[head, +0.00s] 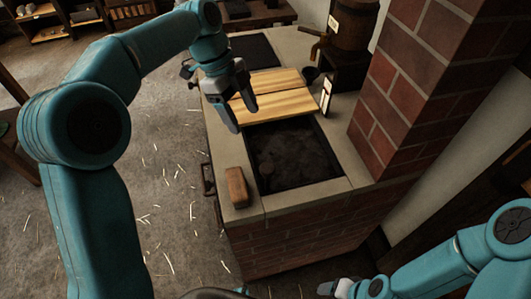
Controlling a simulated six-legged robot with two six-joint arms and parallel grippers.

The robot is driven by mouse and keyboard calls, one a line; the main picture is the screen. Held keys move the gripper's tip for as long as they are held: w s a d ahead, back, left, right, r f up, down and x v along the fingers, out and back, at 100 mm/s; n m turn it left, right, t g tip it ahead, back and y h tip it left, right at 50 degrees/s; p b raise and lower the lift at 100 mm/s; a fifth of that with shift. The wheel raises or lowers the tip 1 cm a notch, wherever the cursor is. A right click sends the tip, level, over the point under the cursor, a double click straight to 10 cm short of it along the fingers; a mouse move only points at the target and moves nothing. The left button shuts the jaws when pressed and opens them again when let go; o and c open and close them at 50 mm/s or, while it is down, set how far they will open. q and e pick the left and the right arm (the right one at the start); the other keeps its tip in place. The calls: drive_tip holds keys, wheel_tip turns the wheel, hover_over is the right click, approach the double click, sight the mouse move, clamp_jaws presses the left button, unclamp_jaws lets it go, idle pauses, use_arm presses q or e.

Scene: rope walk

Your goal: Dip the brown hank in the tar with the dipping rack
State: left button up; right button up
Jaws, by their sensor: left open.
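The tar (292,155) shows as a dark, lumpy surface in a rectangular opening in the top of a brick-sided vat. Two pale wooden boards (285,78) lie just behind the opening, side by side. My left gripper (244,117) is open and empty, pointing down over the boards' left part and the far left corner of the opening. My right gripper (336,288) is low at the bottom edge, in front of the vat; its jaws are too small and cut off to read. I cannot make out a brown hank or a dipping rack in this view.
A brown block (236,187) stands on the vat's pale rim (305,198), at the near left. A small card (327,95), a dark cup (310,75) and a barrel (353,24) stand behind on the right. A brick column (415,75) rises right of the opening. Straw-strewn floor (150,190) lies left.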

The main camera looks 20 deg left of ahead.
use_arm(q)
approach(267, 167)
drive_tip(key=x, duration=0.7)
drive_tip(key=shift+d+f, duration=0.15)
drive_tip(key=shift+f, duration=0.05)
drive_tip(key=shift+s+d+f, duration=0.15)
drive_tip(key=shift+f, duration=0.4)
